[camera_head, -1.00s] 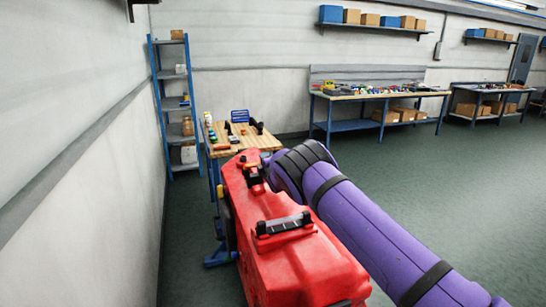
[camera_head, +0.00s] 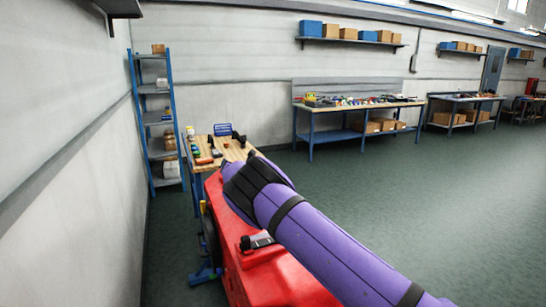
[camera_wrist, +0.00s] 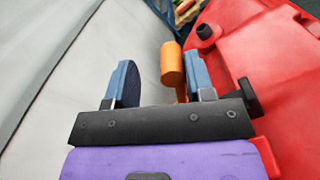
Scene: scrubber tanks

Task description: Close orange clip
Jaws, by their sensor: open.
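The orange clip (camera_wrist: 172,64) shows in the wrist view as a rounded orange block on a thin orange stem, beside the red tank (camera_wrist: 245,85). My gripper (camera_wrist: 158,72) is open, its two blue fingers apart. The clip appears beyond the fingers, nearer the right finger, and its lower part is partly hidden by that finger. I cannot tell whether they touch. In the head view the red tank (camera_head: 270,280) lies under and left of my purple arm, which hides my gripper and the clip.
A pale wall (camera_head: 70,150) runs close along the left. A wooden workbench (camera_head: 232,153) with small items stands beyond the tank, near a blue shelf (camera_head: 156,120). Black fittings (camera_wrist: 245,97) stick out from the tank near the right finger. The floor at right is clear.

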